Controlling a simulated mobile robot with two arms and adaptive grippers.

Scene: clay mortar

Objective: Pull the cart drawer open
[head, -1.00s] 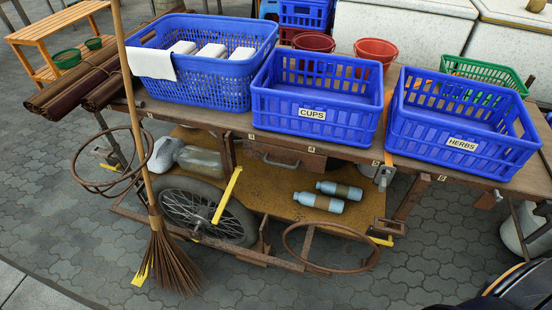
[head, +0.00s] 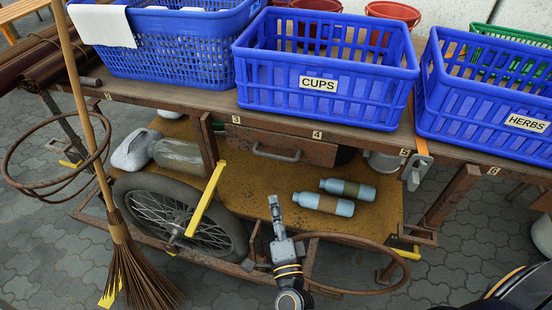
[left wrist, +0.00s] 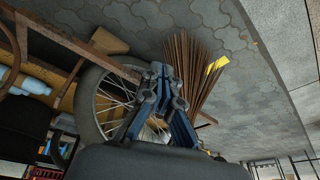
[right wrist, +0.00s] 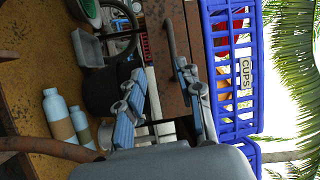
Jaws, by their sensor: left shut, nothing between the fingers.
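The cart drawer (head: 318,152) is a brown wooden front under the tabletop, below the CUPS crate, and looks shut flush. Its grey bar handle (head: 277,156) runs along the front. My right gripper (head: 274,205) is below and in front of the handle, apart from it in the head view. In the right wrist view my right gripper (right wrist: 159,72) is open and empty. The drawer handle (right wrist: 171,45) shows just past its right-hand finger, with the drawer front (right wrist: 192,50) behind. My left gripper (left wrist: 162,70) is shut and empty, seen in its wrist view only.
Two blue bottles (head: 335,198) lie on the cart's lower shelf (head: 258,190). A rusty ring (head: 398,262) and a yellow bar (head: 206,200) stick out in front. A wheel (head: 170,218) and a broom (head: 125,260) are at the left. The CUPS crate (head: 345,103) stands above the drawer.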

